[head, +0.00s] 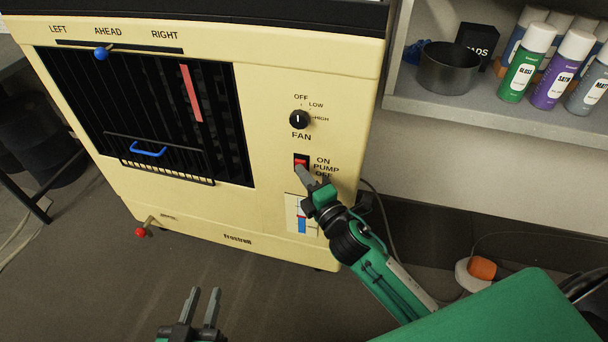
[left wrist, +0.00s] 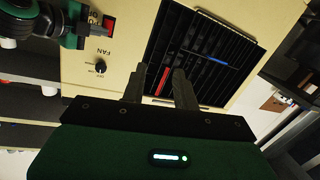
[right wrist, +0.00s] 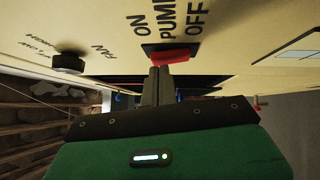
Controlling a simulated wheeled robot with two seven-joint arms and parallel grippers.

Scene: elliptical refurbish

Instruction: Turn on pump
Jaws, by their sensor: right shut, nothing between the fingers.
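The pump switch (head: 301,160) is a red rocker in a black frame on the cream cooler's front panel, beside the labels ON, PUMP and OFF. My right gripper (head: 304,172) is shut and empty, its fingertips at the lower part of the rocker and partly hiding it. In the right wrist view the closed fingers (right wrist: 159,72) reach the red rocker (right wrist: 172,57); I cannot tell for certain whether they touch or which way it is tipped. My left gripper (head: 203,300) is open and empty, low in front of the cooler; its spread fingers (left wrist: 157,85) show in the left wrist view.
The fan knob (head: 299,119) is above the switch. The louvre grille (head: 150,110) with blue handles is to the left. A shelf (head: 450,108) with spray cans and a dark bowl (head: 448,68) is at the right. A red-knobbed lever (head: 141,232) sticks out low on the cooler.

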